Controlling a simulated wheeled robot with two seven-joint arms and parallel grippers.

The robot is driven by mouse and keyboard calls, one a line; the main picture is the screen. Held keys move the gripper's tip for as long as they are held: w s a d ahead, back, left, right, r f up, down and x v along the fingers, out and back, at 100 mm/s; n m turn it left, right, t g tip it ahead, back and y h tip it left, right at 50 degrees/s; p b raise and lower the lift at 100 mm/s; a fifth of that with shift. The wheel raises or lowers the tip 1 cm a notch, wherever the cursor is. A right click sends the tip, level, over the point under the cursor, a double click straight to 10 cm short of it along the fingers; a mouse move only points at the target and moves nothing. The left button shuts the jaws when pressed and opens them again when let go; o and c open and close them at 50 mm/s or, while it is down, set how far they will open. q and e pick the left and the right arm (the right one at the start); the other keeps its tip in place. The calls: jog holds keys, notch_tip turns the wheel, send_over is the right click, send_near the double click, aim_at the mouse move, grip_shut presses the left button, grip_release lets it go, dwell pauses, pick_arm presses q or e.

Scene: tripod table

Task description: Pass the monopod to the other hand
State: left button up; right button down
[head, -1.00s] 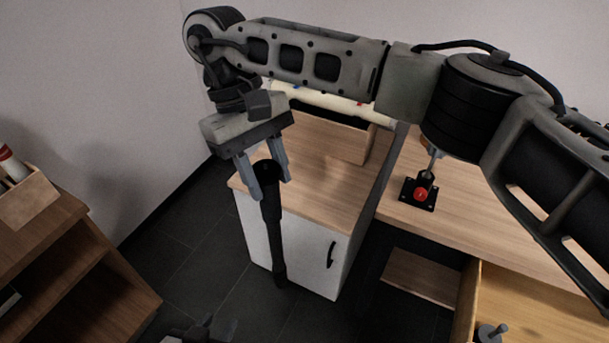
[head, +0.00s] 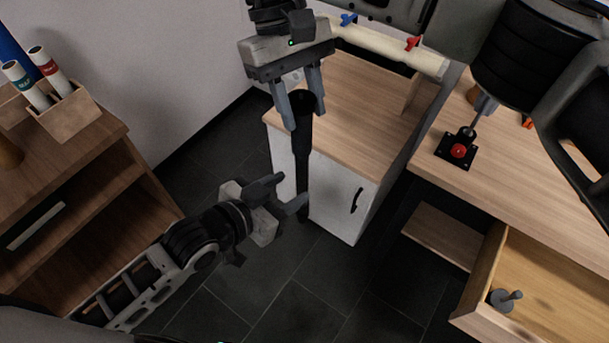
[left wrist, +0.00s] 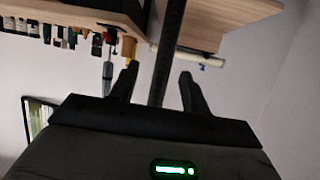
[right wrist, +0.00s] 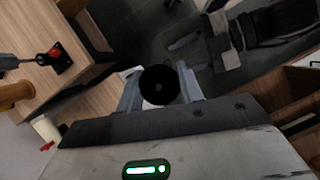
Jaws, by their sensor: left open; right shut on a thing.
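The monopod (head: 303,150) is a long black pole that hangs upright from my right gripper (head: 305,108). That gripper is shut on its upper end. In the right wrist view the round black top of the monopod (right wrist: 159,85) sits between the fingers. My left gripper (head: 287,194) is open, low on the monopod, with its fingers pointing right toward the pole. In the left wrist view the monopod (left wrist: 166,60) runs upright between the two open fingers (left wrist: 157,88). I cannot tell whether they touch it.
A white cabinet (head: 330,215) with a wooden top stands right behind the monopod. At the right are a desk with a red-button device (head: 458,151) and an open drawer (head: 555,318). A wooden shelf (head: 100,215) with a holder of tubes is at the left.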

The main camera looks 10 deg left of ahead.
pick_arm(q)
jog(key=x, duration=0.7)
jog(key=shift+w+d, duration=0.25)
jog(key=shift+w, duration=0.05)
jog(key=shift+f, duration=0.1)
grip_shut()
pick_arm(e)
jog(key=c, duration=0.8)
grip_release()
jog(key=shift+c, duration=0.2)
jog(key=shift+r, duration=0.1)
